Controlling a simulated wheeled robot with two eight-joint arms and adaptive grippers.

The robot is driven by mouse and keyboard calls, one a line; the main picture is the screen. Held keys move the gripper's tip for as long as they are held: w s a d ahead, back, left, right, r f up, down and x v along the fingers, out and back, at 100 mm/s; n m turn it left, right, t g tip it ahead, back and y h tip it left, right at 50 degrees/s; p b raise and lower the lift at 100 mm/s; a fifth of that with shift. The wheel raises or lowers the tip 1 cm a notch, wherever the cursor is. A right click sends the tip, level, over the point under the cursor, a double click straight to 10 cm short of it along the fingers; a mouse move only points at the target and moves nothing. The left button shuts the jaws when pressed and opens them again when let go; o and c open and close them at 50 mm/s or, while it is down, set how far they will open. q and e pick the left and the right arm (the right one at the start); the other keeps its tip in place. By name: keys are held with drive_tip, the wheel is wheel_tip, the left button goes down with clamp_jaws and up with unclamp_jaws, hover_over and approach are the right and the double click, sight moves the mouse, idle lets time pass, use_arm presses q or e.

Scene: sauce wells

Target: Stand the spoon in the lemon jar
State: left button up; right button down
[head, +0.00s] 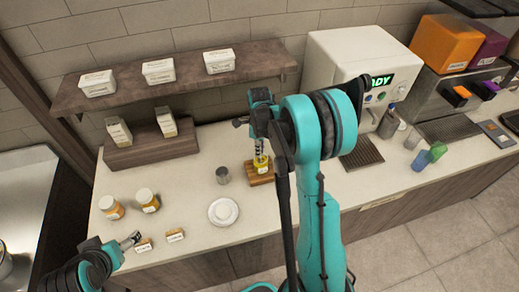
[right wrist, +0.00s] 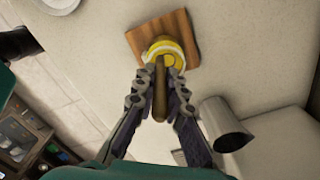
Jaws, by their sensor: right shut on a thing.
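The lemon jar (head: 262,163) is a small yellow jar on a square wooden board (head: 262,180) on the counter; in the right wrist view its yellow rim (right wrist: 178,49) shows near the top. My right gripper (head: 260,143) is just above the jar. It is shut on the spoon, whose brown handle (right wrist: 159,95) lies between the fingertips and points over the jar. The spoon's far end overlaps the jar's mouth; I cannot tell how deep it sits. My left gripper (head: 131,240) is low at the left, near small label blocks, and appears empty; its opening is unclear.
A metal cup (head: 223,175) and a white plate (head: 223,222) stand left of the board. Two orange-yellow jars (head: 112,207) (head: 148,200) stand farther left. A coffee machine (head: 340,65) is behind on the right. A shelf (head: 180,80) with white boxes hangs above.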

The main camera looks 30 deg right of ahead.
drive_tip(key=c, duration=1.5)
unclamp_jaws()
wheel_tip(320, 180, up, 12)
drive_tip(key=shift+r, duration=0.1)
